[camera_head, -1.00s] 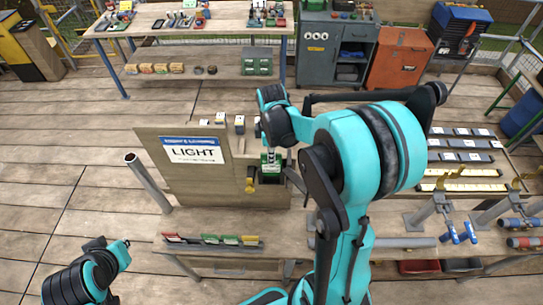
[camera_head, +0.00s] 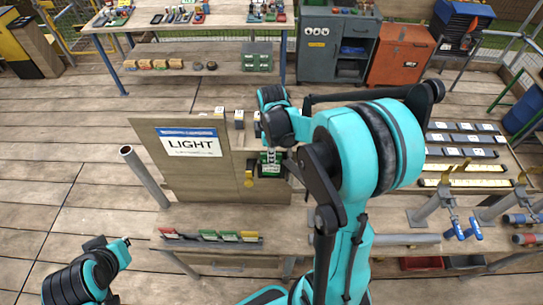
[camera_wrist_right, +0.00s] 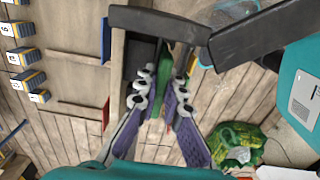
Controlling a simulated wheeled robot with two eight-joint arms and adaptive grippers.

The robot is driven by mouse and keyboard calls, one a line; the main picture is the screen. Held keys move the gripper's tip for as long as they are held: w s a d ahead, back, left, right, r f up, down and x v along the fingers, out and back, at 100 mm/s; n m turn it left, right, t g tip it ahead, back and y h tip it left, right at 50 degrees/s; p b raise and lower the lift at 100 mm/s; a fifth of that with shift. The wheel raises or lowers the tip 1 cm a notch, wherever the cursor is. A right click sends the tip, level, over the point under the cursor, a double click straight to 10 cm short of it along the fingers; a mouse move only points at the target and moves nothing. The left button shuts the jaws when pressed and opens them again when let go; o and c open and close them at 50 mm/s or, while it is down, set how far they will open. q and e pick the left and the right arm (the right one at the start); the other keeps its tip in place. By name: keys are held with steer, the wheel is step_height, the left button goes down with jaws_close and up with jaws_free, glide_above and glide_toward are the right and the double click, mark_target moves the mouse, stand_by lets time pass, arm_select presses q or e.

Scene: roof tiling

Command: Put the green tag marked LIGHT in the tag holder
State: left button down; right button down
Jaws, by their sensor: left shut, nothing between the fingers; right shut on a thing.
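A wooden board stands upright and carries a sign reading LIGHT (camera_head: 189,143) under a blue strip. A green tag (camera_head: 270,170) is at the board's right end, under my right gripper (camera_head: 274,152). In the right wrist view, the right fingers (camera_wrist_right: 160,88) are shut on the green tag (camera_wrist_right: 167,64), seen edge-on, beside a dark recess (camera_wrist_right: 139,56) that appears to be the tag holder. Whether the tag is inside it I cannot tell; my fingers and wrist hide part of it. The tag's lettering is unreadable. My left gripper (camera_head: 117,246) is shut and empty at the lower left.
A rack (camera_head: 208,244) with several red, green and yellow tags stands in front of the board. A grey post (camera_head: 145,177) leans at the board's left. A brass padlock-like piece (camera_head: 249,180) hangs left of the tag. Clamps and pipes (camera_head: 452,218) lie at the right.

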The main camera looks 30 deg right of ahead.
steer(key=c, duration=1.6)
jaws_free()
steer(key=shift+r, duration=0.1)
step_height(320, 180, up, 12)
steer(key=s+a+f+m+t+b, duration=0.2)
steer(key=s+a+f+m+b, duration=0.1)
steer(key=f+b, duration=0.6)
steer(key=s+a+f+m+t+b, duration=0.2)
steer(key=s+a+f+m+b, duration=0.2)
steer(key=f+b, duration=0.5)
steer(key=s+a+f+m+t+b, duration=0.3)
steer(key=s+f+m+b, duration=0.1)
steer(key=f+b, duration=0.5)
steer(key=shift+a+f+m, duration=0.15)
steer(key=shift+f, duration=0.45)
steer(key=shift+a+f+m, duration=0.15)
steer(key=shift+f, duration=0.45)
